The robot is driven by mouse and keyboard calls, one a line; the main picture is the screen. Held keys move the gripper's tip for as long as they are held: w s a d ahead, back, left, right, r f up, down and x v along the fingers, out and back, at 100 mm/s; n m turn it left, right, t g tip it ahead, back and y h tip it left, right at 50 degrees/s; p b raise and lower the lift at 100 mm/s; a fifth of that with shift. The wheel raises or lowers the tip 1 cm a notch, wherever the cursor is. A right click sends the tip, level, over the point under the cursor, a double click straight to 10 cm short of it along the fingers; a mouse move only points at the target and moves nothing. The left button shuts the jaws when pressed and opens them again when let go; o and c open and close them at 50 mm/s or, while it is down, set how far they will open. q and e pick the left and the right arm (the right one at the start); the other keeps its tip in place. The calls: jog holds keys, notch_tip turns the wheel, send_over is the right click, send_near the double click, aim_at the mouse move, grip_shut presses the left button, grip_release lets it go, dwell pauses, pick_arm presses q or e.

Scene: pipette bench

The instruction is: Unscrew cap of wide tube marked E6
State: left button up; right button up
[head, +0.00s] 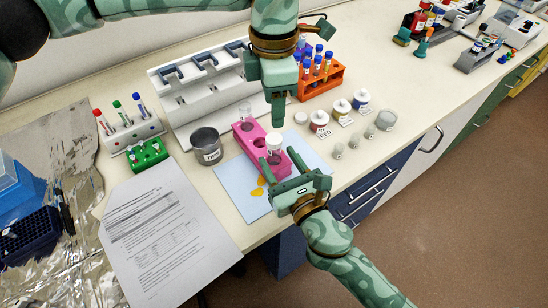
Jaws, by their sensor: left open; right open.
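A pink rack (243,130) stands on a pale blue mat (233,180) near the bench's front edge. A wide tube with a white cap (274,139) stands upright in it; I cannot read its marking. Another clear wide tube (245,109) stands at the rack's far end. My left gripper (278,123) is open and points down, just above and behind the white cap, apart from it. My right gripper (286,161) is open at the rack's near end, its fingers pointing toward the capped tube. Whether it touches the tube or rack I cannot tell.
A metal cup (207,146) and a printed sheet (165,233) lie left of the rack. A white pipette stand (190,103) and an orange tube rack (322,82) stand behind. Several small jars (342,108) and caps stand to the right. A green rack (148,154) is further left.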

aim_at(277, 157)
jog(key=shift+x, duration=1.6)
